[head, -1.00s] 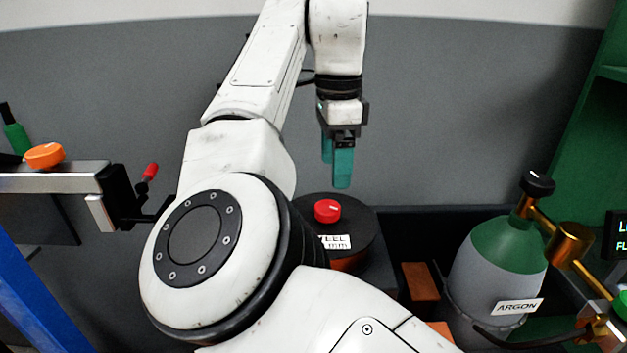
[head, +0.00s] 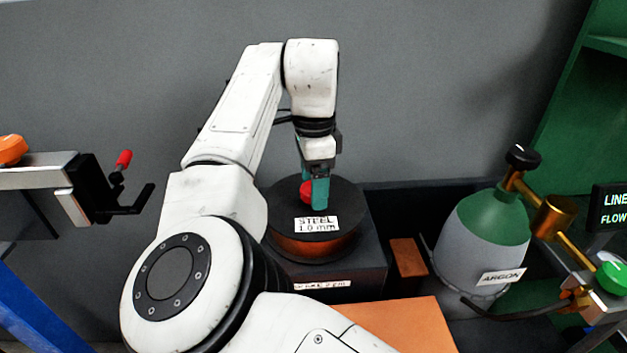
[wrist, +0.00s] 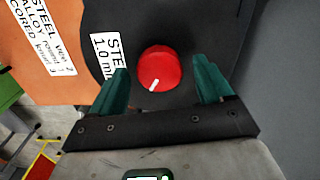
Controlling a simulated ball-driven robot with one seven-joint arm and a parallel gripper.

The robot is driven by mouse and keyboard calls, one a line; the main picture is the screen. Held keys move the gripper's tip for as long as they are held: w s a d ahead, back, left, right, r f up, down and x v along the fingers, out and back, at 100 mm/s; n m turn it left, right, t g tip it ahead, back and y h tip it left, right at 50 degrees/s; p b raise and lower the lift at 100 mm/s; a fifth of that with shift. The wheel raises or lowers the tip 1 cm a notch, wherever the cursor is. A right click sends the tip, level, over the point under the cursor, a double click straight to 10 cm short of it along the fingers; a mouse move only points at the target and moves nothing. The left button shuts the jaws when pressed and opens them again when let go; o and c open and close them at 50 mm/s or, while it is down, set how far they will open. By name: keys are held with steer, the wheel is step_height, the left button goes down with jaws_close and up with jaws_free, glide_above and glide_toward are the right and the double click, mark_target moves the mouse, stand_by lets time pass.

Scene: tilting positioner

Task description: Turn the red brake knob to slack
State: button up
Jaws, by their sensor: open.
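The red brake knob (head: 306,191) sits on top of a black wire spool (head: 345,205) labelled "STEEL 1.0 mm". In the wrist view the knob (wrist: 158,68) is round, with a white pointer line aimed down and slightly left. My gripper (head: 313,197) points down at the spool from above, its teal fingers partly covering the knob in the head view. In the wrist view my gripper (wrist: 161,85) is open, one finger on each side of the knob with gaps between. I cannot tell whether the fingertips reach down to the knob's height.
A grey argon cylinder (head: 462,250) with a brass regulator (head: 553,217) stands at the right. A grey bracket with a black clamp and red-tipped lever (head: 123,160) is at the left. An orange box (head: 395,322) lies in front of the spool's dark stand.

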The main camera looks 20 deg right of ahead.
steer(key=shift+f, duration=0.25)
steer(key=c, duration=1.1)
steer(key=shift+o, duration=0.2)
steer(key=shift+r+p, duration=0.1)
steer(key=shift+p, duration=0.3)
